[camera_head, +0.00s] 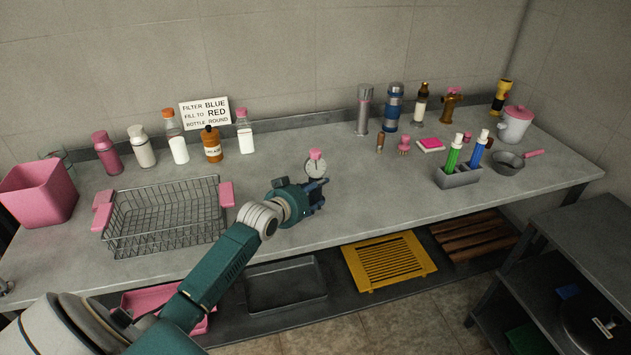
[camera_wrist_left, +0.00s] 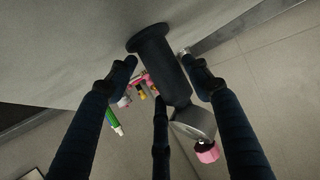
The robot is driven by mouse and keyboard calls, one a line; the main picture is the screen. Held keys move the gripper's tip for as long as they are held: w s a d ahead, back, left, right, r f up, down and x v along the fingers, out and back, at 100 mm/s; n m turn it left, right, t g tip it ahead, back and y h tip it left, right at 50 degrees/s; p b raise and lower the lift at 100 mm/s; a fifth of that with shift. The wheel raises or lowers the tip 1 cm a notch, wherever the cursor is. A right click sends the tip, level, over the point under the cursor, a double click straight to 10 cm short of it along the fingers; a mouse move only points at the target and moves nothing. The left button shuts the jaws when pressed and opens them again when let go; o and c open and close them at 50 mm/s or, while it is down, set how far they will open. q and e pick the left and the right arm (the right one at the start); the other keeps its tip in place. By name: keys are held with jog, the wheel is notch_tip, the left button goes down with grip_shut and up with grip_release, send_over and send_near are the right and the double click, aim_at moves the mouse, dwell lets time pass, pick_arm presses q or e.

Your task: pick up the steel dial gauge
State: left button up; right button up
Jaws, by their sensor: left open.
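The steel dial gauge (camera_head: 316,168) stands on the counter with a pale round dial and a pink cap on top. Its lower part is hidden behind my left gripper (camera_head: 318,193) in the head view. In the left wrist view, where the scene looks upside down, the gauge's steel head (camera_wrist_left: 195,122) and pink cap show beside a dark flanged stem, which looks like its lower part. My left gripper (camera_wrist_left: 160,72) is open, its fingers on either side of that stem with gaps visible. My right gripper is not in view.
A wire basket (camera_head: 165,218) stands left of my left gripper. Several bottles (camera_head: 212,144) and a sign (camera_head: 205,113) are behind it. A grey holder (camera_head: 458,178) with green and blue items stands right, near a small pan (camera_head: 508,163). The counter (camera_head: 370,205) right of the gauge is clear.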

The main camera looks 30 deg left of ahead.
pick_arm(q)
jog(key=c, duration=0.8)
jog(key=shift+c, duration=1.1)
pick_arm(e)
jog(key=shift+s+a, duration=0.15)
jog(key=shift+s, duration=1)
pick_arm(q)
jog(key=shift+w+r, duration=0.1)
jog(key=shift+r, duration=0.05)
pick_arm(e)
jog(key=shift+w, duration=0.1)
